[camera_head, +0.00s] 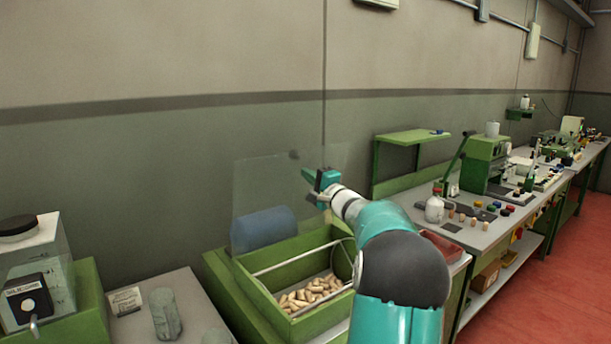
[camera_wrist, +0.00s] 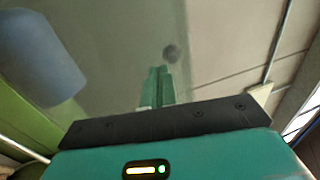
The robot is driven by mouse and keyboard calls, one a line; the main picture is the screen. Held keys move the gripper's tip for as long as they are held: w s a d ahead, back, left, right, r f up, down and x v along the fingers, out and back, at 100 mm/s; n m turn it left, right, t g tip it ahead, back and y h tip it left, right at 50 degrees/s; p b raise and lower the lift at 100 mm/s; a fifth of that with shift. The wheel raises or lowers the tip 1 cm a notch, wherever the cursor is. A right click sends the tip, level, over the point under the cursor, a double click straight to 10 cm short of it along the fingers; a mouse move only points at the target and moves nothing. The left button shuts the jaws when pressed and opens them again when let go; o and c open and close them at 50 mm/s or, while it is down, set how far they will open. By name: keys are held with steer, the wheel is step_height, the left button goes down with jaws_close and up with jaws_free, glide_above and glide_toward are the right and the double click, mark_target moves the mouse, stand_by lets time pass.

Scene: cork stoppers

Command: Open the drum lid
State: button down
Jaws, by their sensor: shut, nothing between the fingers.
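The drum is a green open-topped box (camera_head: 222,284) with many pale corks (camera_head: 308,293) and metal rods inside. Its clear lid (camera_head: 262,182) stands raised, near upright, at the back of the box. A dark round knob (camera_head: 294,155) sits near the lid's top edge. My gripper (camera_head: 306,173) is shut and empty, in front of the lid, just right of and below the knob in the head view. In the wrist view the shut fingertips (camera_wrist: 157,72) point at the lid, with the knob (camera_wrist: 171,52) just beyond them. I cannot tell whether they touch the lid.
A blue cylinder (camera_head: 263,228) shows through the lid's lower part. A bench (camera_head: 470,235) with bottles and several stoppers stands to the right, below a green shelf (camera_head: 412,136). At left are a clear container (camera_head: 38,250) and a grey cylinder (camera_head: 165,312). The wall is close behind the lid.

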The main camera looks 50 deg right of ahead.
steer(key=v, duration=1.1)
steer(key=w+a+f+n+g+y, duration=0.1)
steer(key=w+a+n+g+y, duration=0.2)
steer(key=a, duration=0.7)
steer(key=w+a+n+g+y, duration=0.1)
steer(key=w+a+n+y, duration=0.3)
steer(key=a, duration=0.6)
steer(key=s+a+f+n+g+y, duration=0.2)
steer(key=a+f+n+g, duration=0.1)
steer(key=a, duration=0.8)
steer(key=s+a+f+n+g+y, duration=0.15)
steer(key=a+g, duration=0.25)
steer(key=a, duration=0.7)
steer(key=s+a+f+n+g+h, duration=0.2)
steer(key=s+a+f+n+h, duration=0.1)
steer(key=s, duration=0.6)
steer(key=s+a+f+n+g+h, duration=0.1)
steer(key=s+a+f+n+h, duration=0.2)
steer(key=s, duration=0.6)
steer(key=a+f+n, duration=0.2)
steer(key=a+n, duration=0.1)
steer(key=a, duration=0.1)
steer(key=shift+s+a+f+g, duration=0.2)
steer(key=shift+a+f+g, duration=0.1)
steer(key=shift+g, duration=0.1)
